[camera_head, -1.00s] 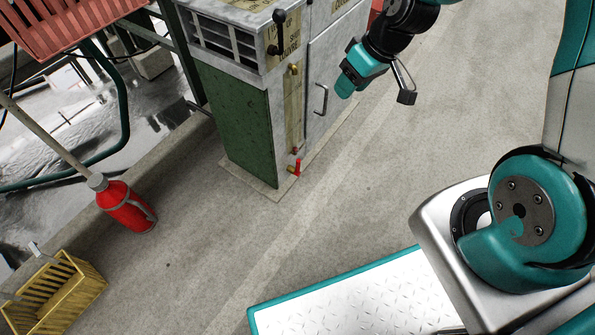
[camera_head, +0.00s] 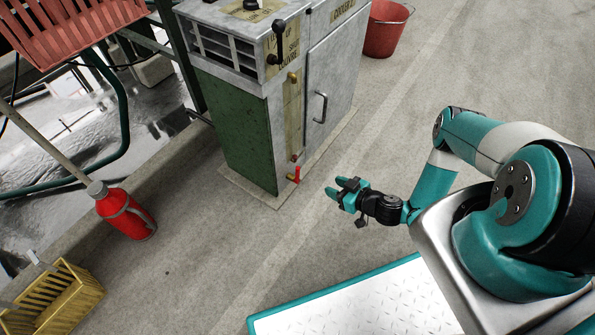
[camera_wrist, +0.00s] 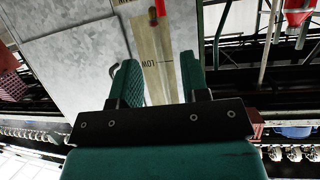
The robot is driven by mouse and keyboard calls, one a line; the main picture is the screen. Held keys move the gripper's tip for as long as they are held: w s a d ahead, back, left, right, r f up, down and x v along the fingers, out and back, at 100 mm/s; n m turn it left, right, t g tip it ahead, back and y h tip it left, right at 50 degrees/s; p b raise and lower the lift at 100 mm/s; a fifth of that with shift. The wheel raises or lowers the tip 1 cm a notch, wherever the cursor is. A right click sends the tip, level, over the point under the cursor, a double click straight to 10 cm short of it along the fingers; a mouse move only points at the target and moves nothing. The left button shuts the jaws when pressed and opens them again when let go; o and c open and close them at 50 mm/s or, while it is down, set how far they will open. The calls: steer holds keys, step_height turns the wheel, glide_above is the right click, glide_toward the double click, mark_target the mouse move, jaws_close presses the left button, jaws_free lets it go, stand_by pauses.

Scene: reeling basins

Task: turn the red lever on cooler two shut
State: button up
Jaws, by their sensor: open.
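Cooler two (camera_head: 335,75) is a grey metal cabinet with a green side panel and a "COOLER 2" label. Its small red lever (camera_head: 297,174) sits low on the front corner, by a brass fitting below the gauge strip. Its exact angle is too small to tell. My gripper (camera_head: 333,189) is open and empty, in front of and right of the lever, apart from it. In the wrist view the red lever (camera_wrist: 160,7) shows at the top edge, partly cut off, beyond the spread fingers (camera_wrist: 162,78). The gauge strip with upside-down "LOW" lettering lies between them.
A black-knobbed handle (camera_head: 279,40) stands at the cooler's upper corner. A red bucket (camera_head: 384,30) stands behind right. A red bottle (camera_head: 126,211) and yellow crate (camera_head: 62,298) are at left. The concrete floor before the cooler is clear.

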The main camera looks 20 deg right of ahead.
mark_target(298, 180)
steer(key=b+x, duration=1.6)
steer(key=shift+s+a+f, duration=0.1)
steer(key=shift+f, duration=0.3)
steer(key=shift+w+a+b, duration=0.2)
steer(key=shift+w+b, duration=0.1)
steer(key=shift+w, duration=0.2)
jaws_close()
